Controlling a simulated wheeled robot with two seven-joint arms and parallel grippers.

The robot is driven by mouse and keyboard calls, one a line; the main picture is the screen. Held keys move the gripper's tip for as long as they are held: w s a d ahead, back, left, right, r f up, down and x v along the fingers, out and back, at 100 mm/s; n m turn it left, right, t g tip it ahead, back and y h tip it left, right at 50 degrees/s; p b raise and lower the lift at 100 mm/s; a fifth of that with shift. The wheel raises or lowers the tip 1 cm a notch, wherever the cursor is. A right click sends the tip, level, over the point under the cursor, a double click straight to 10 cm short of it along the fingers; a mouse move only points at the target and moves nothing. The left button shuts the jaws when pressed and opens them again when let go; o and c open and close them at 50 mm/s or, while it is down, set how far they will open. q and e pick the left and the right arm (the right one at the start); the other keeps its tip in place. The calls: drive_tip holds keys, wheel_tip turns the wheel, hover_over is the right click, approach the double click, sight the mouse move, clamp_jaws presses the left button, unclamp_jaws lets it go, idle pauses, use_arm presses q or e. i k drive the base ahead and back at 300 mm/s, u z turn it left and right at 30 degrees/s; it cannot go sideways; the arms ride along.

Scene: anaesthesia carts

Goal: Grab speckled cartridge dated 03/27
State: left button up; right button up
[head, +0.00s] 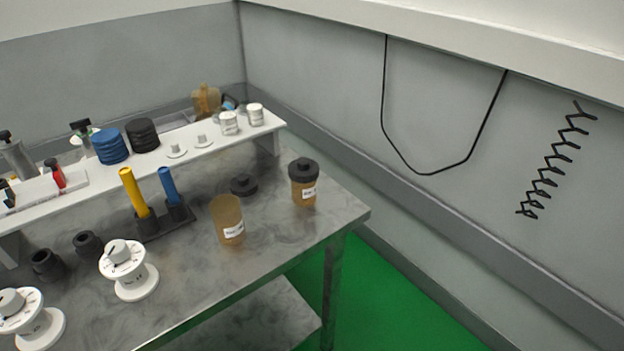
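Two small whitish, faintly speckled cylinders with labels stand side by side at the right end of the white raised shelf: a left cylinder (229,123) and a right cylinder (255,115). Their label print is too small to read, so I cannot tell which one bears 03/27. Two amber canisters stand on the metal cart top below: an uncapped canister (228,221) and a black-capped canister (303,184). Each has a white label that I cannot read. Neither of my grippers is in view.
The white shelf (198,155) holds blue discs (110,146) and black discs (143,135). A black lid (243,185), yellow and blue rods in a holder (165,219) and white dial units (129,270) stand on the cart top (270,240). Its right front corner is clear.

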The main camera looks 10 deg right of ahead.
sight(255, 112)
drive_tip(key=z, duration=2.1)
drive_tip(key=i, duration=0.75)
drive_tip(key=u, duration=4)
drive_tip(key=k, duration=0.2)
drive_tip(key=z, duration=1.4)
